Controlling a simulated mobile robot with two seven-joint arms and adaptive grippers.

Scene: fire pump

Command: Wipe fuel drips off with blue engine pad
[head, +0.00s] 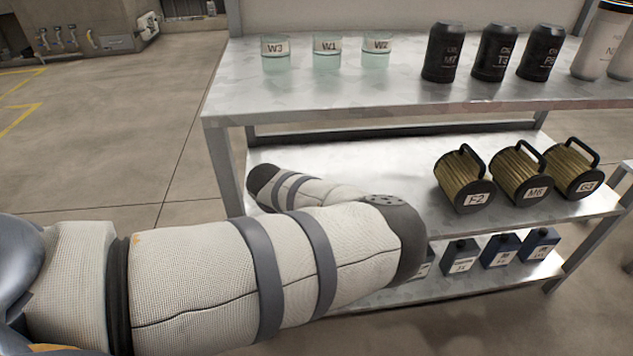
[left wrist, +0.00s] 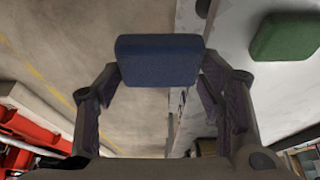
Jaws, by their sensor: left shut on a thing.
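A blue pad (left wrist: 158,60) is held between the fingertips of my left gripper (left wrist: 160,78) in the left wrist view. The gripper is shut on it, with one finger on each side. A green pad (left wrist: 286,36) lies on a pale surface to the right of the gripper, apart from it. In the head view my left arm crosses in from the left and bends back over the middle shelf; its gripper does not show there. I see no fuel drips. My right gripper is in neither view.
A metal shelf unit (head: 330,90) holds glass cups (head: 327,53) and dark oil bottles (head: 444,52) on top. Gold filters with handles (head: 463,180) stand on the middle shelf, blue containers (head: 501,251) below. Open floor (head: 120,120) lies left. Red equipment (left wrist: 35,130) shows at the wrist view's left.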

